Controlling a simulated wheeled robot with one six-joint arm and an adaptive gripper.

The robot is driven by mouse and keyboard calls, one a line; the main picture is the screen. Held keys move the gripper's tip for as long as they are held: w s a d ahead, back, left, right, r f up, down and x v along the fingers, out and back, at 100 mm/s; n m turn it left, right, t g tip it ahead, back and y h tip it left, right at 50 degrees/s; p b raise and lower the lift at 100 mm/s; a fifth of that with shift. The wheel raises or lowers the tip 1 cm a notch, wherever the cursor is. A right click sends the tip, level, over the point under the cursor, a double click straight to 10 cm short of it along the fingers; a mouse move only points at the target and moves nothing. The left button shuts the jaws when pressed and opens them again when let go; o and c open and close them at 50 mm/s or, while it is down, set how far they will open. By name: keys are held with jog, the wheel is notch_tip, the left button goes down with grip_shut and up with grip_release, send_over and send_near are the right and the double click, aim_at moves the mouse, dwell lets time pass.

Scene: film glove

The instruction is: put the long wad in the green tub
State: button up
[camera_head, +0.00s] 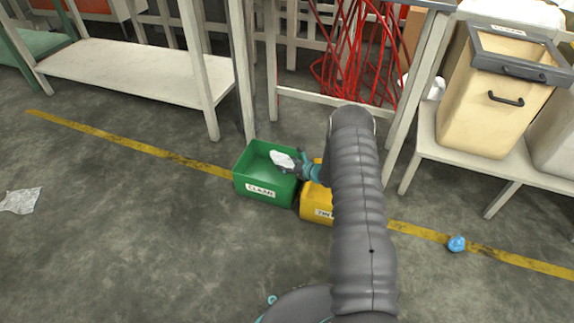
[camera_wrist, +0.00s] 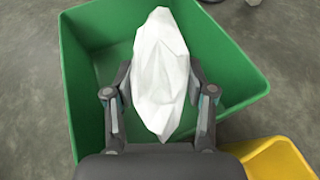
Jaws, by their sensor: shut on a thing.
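The long wad (camera_wrist: 161,75) is a white crumpled, elongated piece. My gripper (camera_wrist: 160,95) is shut on it, with one finger on each side. The green tub (camera_wrist: 80,120) lies beneath the wad in the wrist view, and its floor looks empty where it shows. In the head view the wad (camera_head: 283,160) is over the opening of the green tub (camera_head: 264,191), which has a white label on its front. My gripper (camera_head: 296,164) reaches in from the right, over the tub's right side. My arm hides part of the area to the right.
A yellow tub (camera_head: 317,205) stands close to the right of the green one, partly behind my arm. A blue wad (camera_head: 456,243) and a flat pale sheet (camera_head: 20,201) lie on the floor. A bench with a beige bin (camera_head: 493,105) stands at right. The front floor is mostly clear.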

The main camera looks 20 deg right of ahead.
jog(key=shift+f+b, duration=0.3)
jog(key=shift+b, duration=0.05)
jog(key=o, duration=1.2)
jog(key=shift+c, duration=0.2)
jog(key=shift+r, duration=0.15)
